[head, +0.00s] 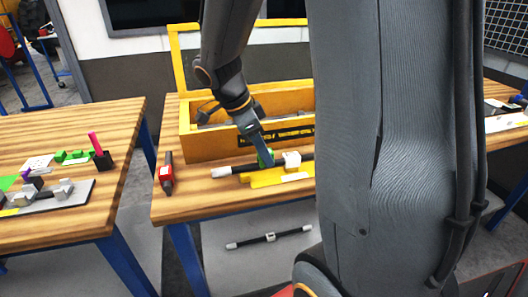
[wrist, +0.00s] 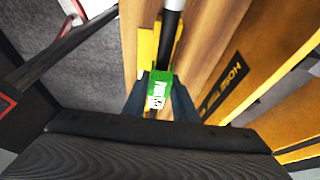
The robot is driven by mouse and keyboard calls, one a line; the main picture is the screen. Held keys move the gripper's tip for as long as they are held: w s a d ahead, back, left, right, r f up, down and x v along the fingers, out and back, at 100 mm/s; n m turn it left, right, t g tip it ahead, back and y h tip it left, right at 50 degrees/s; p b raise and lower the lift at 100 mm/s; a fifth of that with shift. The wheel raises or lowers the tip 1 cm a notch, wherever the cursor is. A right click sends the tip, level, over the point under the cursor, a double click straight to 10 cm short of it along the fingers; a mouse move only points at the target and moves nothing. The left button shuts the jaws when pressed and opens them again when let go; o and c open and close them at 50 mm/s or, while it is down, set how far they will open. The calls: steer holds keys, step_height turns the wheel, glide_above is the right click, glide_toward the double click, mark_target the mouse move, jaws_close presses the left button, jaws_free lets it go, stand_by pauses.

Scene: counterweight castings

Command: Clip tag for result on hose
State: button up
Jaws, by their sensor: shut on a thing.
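My gripper (head: 264,148) is shut on a green tag (head: 266,158) and points down at the hose on the middle table. In the wrist view the green tag (wrist: 160,88) sits between the two fingertips of my gripper (wrist: 160,96), with white print too small to read surely. The black hose (head: 243,169) has a white left end and a white block (head: 291,159) on it, and lies along a yellow holder (head: 268,179). In the wrist view the hose (wrist: 171,24) runs up to the tag. I cannot tell whether the tag is around the hose or just above it.
A yellow open box (head: 200,146) with a dark label stands just behind the hose. A red and black device (head: 166,173) lies to the left. Another hose (head: 270,238) lies low beyond the table's front edge. The left table (head: 60,120) holds green pieces and a pink marker.

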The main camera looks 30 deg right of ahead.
steer(key=shift+f+b, duration=0.6)
steer(key=shift+f, duration=0.15)
steer(key=o, duration=0.9)
steer(key=shift+r, duration=0.1)
steer(key=shift+r+p, duration=2.25)
steer(key=shift+r, duration=1.2)
steer(key=s+a+f+n, duration=0.1)
steer(key=a+n, duration=0.1)
steer(key=n, duration=0.1)
steer(key=s+a+f+n+y, duration=0.1)
steer(key=a+n, duration=0.1)
steer(key=n, duration=0.1)
steer(key=s+a+f+n+y, duration=0.1)
steer(key=a+f+n, duration=0.1)
steer(key=shift+s+n+t, duration=0.15)
steer(key=shift+n+t, duration=0.25)
steer(key=shift+s+a+f+n+t+y, duration=0.35)
steer(key=shift+s+a+f+n, duration=0.55)
steer(key=shift+n, duration=1.15)
steer(key=shift+s+a+f+n+t+y, duration=0.1)
steer(key=shift+s+a+f+n+y, duration=0.4)
steer(key=shift+a+n, duration=1.2)
steer(key=shift+s+a+f+n+t+y, duration=0.3)
steer(key=shift+s+a+f+n, duration=0.4)
steer(key=shift+n, duration=1.75)
